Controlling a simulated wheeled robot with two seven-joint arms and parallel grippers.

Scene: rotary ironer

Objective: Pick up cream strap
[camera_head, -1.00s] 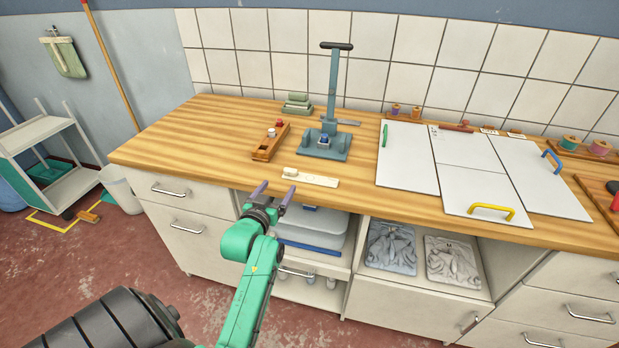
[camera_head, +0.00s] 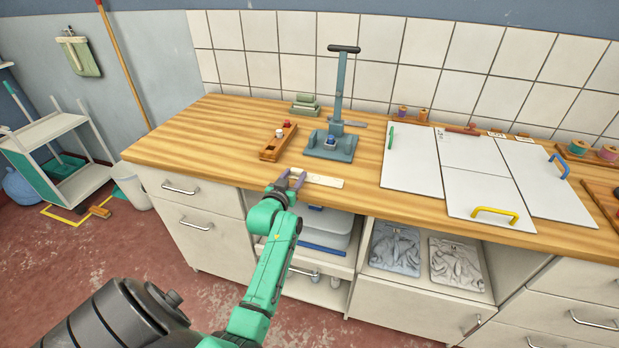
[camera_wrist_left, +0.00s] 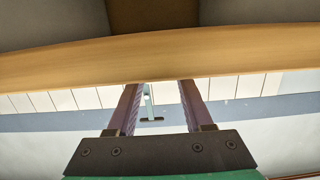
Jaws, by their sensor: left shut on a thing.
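The cream strap (camera_head: 325,181) lies on the wooden worktop near its front edge in the head view. Its right part is flat on the wood. My left gripper (camera_head: 291,175) is at the strap's left end, shut on it, and its fingers hide that end. In the left wrist view my left gripper (camera_wrist_left: 158,92) shows its two purple-grey fingers reaching to the worktop edge, and the strap cannot be made out between them. My right gripper is not in view.
Behind the strap are a wooden block with small knobs (camera_head: 279,141) and a blue-grey lever press (camera_head: 331,145). White panels (camera_head: 411,165) lie to the right. Below the worktop edge (camera_head: 230,182) are drawers and an open shelf with bins (camera_head: 325,222).

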